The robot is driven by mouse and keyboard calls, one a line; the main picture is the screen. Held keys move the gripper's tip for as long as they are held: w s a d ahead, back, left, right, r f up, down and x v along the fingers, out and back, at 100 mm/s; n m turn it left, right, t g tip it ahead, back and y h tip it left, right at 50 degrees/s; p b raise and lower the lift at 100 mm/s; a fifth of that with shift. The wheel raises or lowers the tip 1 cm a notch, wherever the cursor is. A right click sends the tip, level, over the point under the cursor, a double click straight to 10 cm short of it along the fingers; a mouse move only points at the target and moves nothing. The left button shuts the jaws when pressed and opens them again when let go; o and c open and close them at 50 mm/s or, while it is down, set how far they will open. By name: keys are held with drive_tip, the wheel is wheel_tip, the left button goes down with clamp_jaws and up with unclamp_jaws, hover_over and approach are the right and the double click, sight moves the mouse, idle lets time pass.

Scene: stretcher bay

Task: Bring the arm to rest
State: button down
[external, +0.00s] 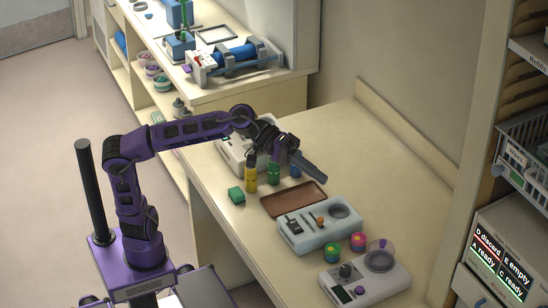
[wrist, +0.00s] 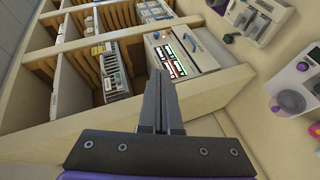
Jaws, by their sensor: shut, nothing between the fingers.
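My arm is purple and reaches out over the cream bench (external: 385,150) in the external view. My gripper (external: 318,174) hangs in the air above the bench, pointing down and to the right, over the area of a brown tray (external: 293,199). In the wrist view my gripper (wrist: 160,75) has its two dark fingers together with nothing between them. No part of the gripper visibly touches anything.
Two devices (external: 320,229) (external: 365,281) sit at the bench's front right. A shelf unit with a labelled box (external: 500,262) stands right. The bench's back right is clear.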

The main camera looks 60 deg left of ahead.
drive_tip(key=a+f+m+t+y, duration=0.25)
drive_tip(key=a+f+y, duration=0.35)
drive_tip(key=a+f, duration=0.6)
drive_tip(key=s+a+f+m+y+b, duration=0.15)
drive_tip(key=a+f, duration=0.25)
drive_tip(key=a, duration=0.4)
drive_tip(key=s+a+f+m+y, duration=0.2)
drive_tip(key=a+f+y, duration=0.15)
drive_tip(key=a, duration=0.45)
drive_tip(key=s+a+f+m+y, duration=0.2)
drive_tip(key=a+f, duration=0.3)
drive_tip(key=a, duration=0.3)
drive_tip(key=s+a+f+n+g+b, duration=0.1)
drive_tip(key=s+a+f+n+b, duration=0.1)
drive_tip(key=f, duration=0.6)
drive_tip(key=s+a+f+n+g+b, duration=0.2)
drive_tip(key=s+a+f+n+b, duration=0.1)
drive_tip(key=a+f+b, duration=0.2)
wheel_tip(320, 180, down, 4)
drive_tip(key=shift+s+a+f+b, duration=0.2)
drive_tip(key=shift+s+a+b, duration=0.1)
drive_tip(key=shift+a, duration=0.75)
drive_tip(key=shift+g, duration=0.25)
